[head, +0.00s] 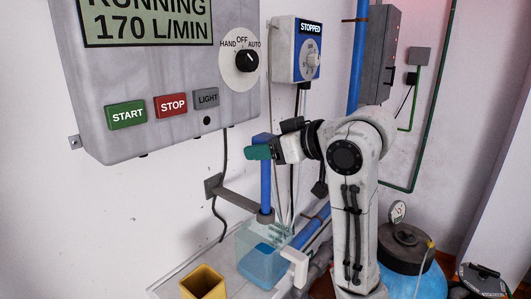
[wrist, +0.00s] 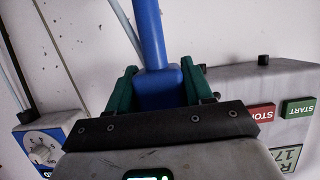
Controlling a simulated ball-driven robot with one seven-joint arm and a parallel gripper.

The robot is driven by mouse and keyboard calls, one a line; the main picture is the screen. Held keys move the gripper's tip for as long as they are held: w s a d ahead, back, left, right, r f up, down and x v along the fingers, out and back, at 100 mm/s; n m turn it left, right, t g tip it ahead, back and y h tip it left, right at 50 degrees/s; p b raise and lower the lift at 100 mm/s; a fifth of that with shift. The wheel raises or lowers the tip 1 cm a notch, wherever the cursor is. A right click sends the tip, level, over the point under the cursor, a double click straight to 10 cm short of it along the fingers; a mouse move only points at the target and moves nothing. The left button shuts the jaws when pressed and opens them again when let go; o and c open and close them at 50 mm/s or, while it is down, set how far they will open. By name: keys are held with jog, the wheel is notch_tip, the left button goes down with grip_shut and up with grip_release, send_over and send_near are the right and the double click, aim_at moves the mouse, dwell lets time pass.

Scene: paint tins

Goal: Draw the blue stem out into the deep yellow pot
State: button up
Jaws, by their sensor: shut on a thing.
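The blue stem (head: 265,188) stands upright on the left of my arm in the head view. Its squared top is between the green fingers of my gripper (head: 260,150), which is shut on it. In the wrist view the stem (wrist: 149,35) runs away from its blue block, with my gripper's fingers (wrist: 158,88) on both sides. The stem's lower part meets the collar of a grey wall bracket (head: 235,197); its lower end is hard to make out. The deep yellow pot (head: 204,284) stands below and left, cut by the frame's bottom edge, apart from the gripper.
A clear tank (head: 257,262) with blue in it stands under the bracket, beside a white piece (head: 295,264). A grey control box (head: 148,75) reading RUNNING and a STOPPED dial box (head: 297,50) hang above. A blue vessel (head: 405,270) stands right of my arm.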

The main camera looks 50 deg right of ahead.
aim_at(266, 135)
jog(key=shift+r, duration=2.45)
jog(key=a+f, duration=0.3)
jog(key=a, duration=0.6)
jog(key=w+a+f, duration=0.1)
jog(key=a+f, duration=0.2)
jog(key=a, duration=0.6)
jog(key=shift+w+f, duration=0.2)
dwell(0.5)
notch_tip(266, 135, down, 12)
jog(key=b, duration=0.8)
jog(key=shift+r, duration=0.15)
jog(key=shift+f+b, duration=0.35)
jog(key=shift+f, duration=0.3)
dwell(0.8)
